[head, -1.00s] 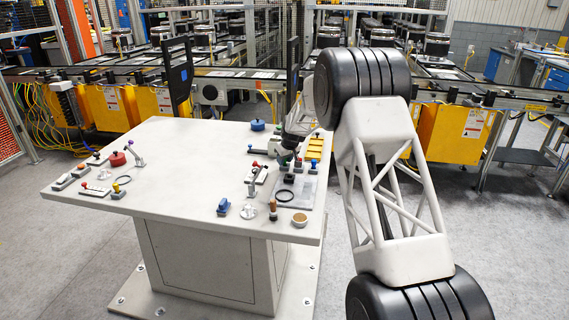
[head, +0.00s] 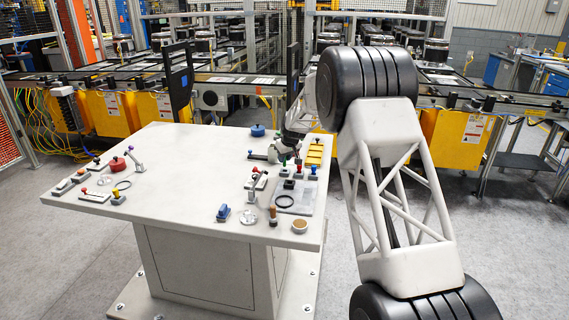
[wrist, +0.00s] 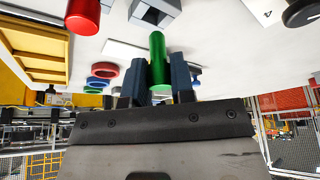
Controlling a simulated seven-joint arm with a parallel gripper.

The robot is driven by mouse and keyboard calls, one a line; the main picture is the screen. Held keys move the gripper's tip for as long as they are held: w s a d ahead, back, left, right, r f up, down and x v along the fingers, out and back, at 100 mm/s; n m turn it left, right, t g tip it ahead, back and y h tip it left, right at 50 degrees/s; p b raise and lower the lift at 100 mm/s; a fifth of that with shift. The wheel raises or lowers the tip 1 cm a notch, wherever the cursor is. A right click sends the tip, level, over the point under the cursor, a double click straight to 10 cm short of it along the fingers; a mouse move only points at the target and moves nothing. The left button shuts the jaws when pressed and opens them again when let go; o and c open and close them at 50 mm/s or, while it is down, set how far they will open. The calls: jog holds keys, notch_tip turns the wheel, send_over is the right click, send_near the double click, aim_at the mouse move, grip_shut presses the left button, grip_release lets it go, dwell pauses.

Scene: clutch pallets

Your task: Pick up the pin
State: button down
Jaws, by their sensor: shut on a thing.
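A green pin (wrist: 157,58), a smooth cylinder with a rounded end, is between the two dark blue fingers of my gripper (wrist: 158,84) in the wrist view. The fingers touch it on both sides, so the gripper is shut on it. Its lower part is hidden behind the gripper body. In the head view my gripper (head: 282,158) is low over the right side of the table, among small fixtures. The pin is too small there to tell whether it is clear of the surface.
A yellow tray (head: 316,152) and a blue-topped pin (head: 313,169) stand close right of my gripper. A black ring (head: 284,198) lies in front, with a blue part (head: 223,212) at front left. A red pot (head: 117,164) is at the left. The white table's (head: 185,180) middle is clear.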

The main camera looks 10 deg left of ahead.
jog(key=s+d, duration=0.2)
jog(key=s, duration=0.3)
jog(key=s+d, duration=0.1)
jog(key=s, duration=0.3)
jog(key=s+d+r, duration=0.1)
jog(key=s+d, duration=0.1)
jog(key=s, duration=0.3)
jog(key=shift+s+d, duration=0.3)
jog(key=shift+s, duration=0.05)
jog(key=shift+s+r, duration=0.1)
jog(key=shift+s, duration=0.05)
dwell(0.3)
jog(key=s+d+r, duration=0.1)
jog(key=s+d, duration=0.3)
jog(key=s, duration=0.6)
jog(key=shift+w+r, duration=0.1)
dwell(0.4)
send_over(288, 181)
jog(key=s, duration=0.1)
jog(key=shift+d+f, duration=0.4)
jog(key=shift+f, duration=0.35)
dwell(0.4)
jog(key=shift+f, duration=1.75)
jog(key=shift+f, duration=0.1)
